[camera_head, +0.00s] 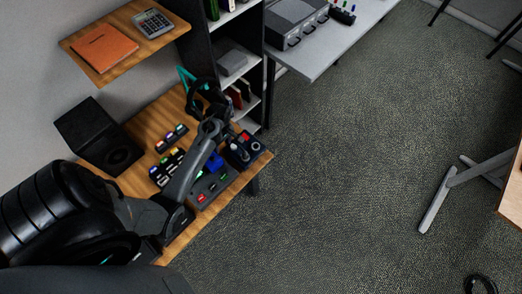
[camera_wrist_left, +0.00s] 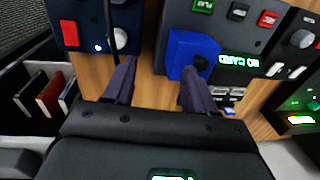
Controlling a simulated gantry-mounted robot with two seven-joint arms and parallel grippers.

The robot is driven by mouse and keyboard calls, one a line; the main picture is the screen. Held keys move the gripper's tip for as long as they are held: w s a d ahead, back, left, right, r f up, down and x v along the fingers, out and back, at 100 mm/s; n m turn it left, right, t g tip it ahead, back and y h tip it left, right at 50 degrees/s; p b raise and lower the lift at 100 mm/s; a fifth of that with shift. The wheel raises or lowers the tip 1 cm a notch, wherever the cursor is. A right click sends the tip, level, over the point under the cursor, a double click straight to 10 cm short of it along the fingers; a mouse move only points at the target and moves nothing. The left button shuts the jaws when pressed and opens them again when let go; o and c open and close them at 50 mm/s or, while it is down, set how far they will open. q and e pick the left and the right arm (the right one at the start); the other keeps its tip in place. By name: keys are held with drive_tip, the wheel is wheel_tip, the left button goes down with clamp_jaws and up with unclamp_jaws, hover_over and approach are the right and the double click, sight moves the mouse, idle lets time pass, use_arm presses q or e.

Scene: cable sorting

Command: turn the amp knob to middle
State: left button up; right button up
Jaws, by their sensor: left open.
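The amp, as I take it, is the small dark blue box with a red switch (camera_wrist_left: 92,24) at the top left of the left wrist view. Its pale round knob (camera_wrist_left: 119,38) sits near its right edge. In the head view the box (camera_head: 256,147) stands at the right end of the wooden desk, partly behind my gripper. My left gripper (camera_wrist_left: 160,84) is open and empty; its fingers point toward the boxes, with bare wood between them. The left finger is just below the knob, with a gap showing. The knob's setting is too small to read. My right gripper is not in view.
A blue block (camera_wrist_left: 190,52) sits on a dark device whose screen reads "NO CARD" (camera_wrist_left: 238,60), close to the right finger. A black cable (camera_wrist_left: 108,35) crosses the amp. Book shelves (camera_wrist_left: 40,100) stand left. A black speaker (camera_head: 97,136) stands on the wooden desk (camera_head: 143,127).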

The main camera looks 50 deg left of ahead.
use_arm(q)
drive_tip(key=t+b, duration=0.1)
drive_tip(key=b, duration=0.1)
hover_over(233, 145)
wheel_tip(233, 145, down, 9)
drive_tip(key=shift+d+f+b, duration=0.15)
drive_tip(key=shift+b, duration=0.3)
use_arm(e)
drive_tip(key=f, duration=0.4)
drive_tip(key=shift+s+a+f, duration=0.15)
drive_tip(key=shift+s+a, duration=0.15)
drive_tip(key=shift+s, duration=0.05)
use_arm(q)
drive_tip(key=shift+c, duration=0.5)
clamp_jaws()
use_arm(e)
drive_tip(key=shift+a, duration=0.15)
